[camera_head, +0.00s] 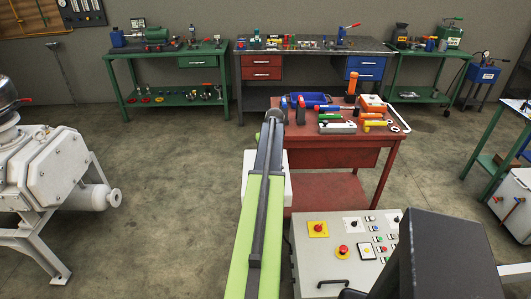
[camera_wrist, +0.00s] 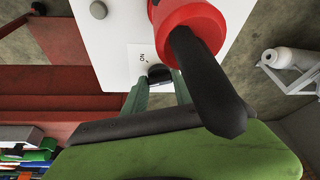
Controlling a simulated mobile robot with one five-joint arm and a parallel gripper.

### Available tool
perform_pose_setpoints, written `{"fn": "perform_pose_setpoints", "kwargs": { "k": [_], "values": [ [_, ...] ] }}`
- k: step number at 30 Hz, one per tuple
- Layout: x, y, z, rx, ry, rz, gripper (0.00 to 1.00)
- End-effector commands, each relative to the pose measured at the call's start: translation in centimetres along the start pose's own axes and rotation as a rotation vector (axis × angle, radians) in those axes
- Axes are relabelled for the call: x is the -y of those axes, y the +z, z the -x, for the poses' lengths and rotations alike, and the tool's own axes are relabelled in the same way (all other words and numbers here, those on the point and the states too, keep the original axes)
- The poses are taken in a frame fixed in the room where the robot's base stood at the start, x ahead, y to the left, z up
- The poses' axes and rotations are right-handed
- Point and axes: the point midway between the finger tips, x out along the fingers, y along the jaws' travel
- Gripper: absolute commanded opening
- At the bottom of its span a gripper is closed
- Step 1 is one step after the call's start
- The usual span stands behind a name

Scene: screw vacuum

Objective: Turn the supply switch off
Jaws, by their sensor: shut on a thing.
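In the wrist view a white panel (camera_wrist: 117,42) carries a small black knob (camera_wrist: 158,73), which I take for the supply switch. A small label with letters that look like an upside-down "ON" (camera_wrist: 141,57) is beside it. My gripper (camera_wrist: 161,88) has its two green-grey fingers on either side of the knob, shut on it. The knob's pointer direction is hidden. A large red collar with a black lever (camera_wrist: 205,75) stands close to the camera and covers part of the panel. In the head view a white box (camera_head: 289,180) shows behind my arm; the fingers are hidden there.
A red table (camera_head: 330,145) with several tools stands just behind. A grey control panel (camera_head: 320,262) with buttons is at front right. A white pump (camera_head: 50,180) stands at left. Workbenches (camera_head: 310,48) line the back wall. Floor left of my arm is clear.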

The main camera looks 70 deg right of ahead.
Motion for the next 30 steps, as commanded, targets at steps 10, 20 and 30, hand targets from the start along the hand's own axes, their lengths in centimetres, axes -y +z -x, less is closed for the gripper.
{"fn": "perform_pose_setpoints", "kwargs": {
  "k": [10, 20, 30],
  "values": [
    [-0.72, -0.29, -0.02, -0.005, -0.098, 0.258, 0.0],
    [-0.73, -0.28, -0.03, -0.004, -0.157, 0.4, 0.0],
    [-0.64, -0.26, -0.02, -0.004, -0.174, 0.439, 0.0]
  ]
}}
